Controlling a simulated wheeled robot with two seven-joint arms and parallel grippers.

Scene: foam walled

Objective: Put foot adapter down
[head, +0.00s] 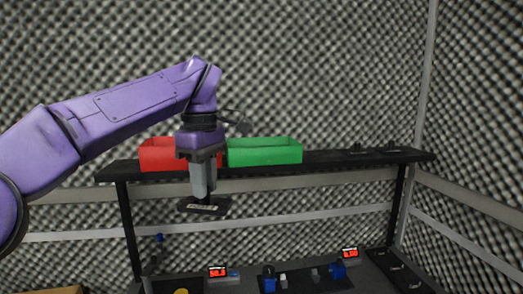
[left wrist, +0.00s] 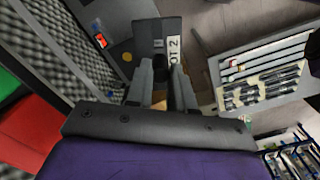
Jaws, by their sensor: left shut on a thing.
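My left gripper (head: 203,190) points down and is shut on the foot adapter (head: 204,209), a flat black piece with a white label. It holds the piece in the air in front of the shelf's edge, above the bench. In the left wrist view, the fingers (left wrist: 164,90) close on the black foot adapter (left wrist: 150,30), whose label partly reads "OT 2". The fingers hide part of the piece. My right gripper is in neither view.
A black shelf (head: 330,160) carries a red bin (head: 158,157), a green bin (head: 264,152) and small dark items (head: 357,149) at right. Below, the bench holds red displays (head: 218,272) and blue devices (head: 338,271). A tray of tools (left wrist: 265,85) shows in the left wrist view.

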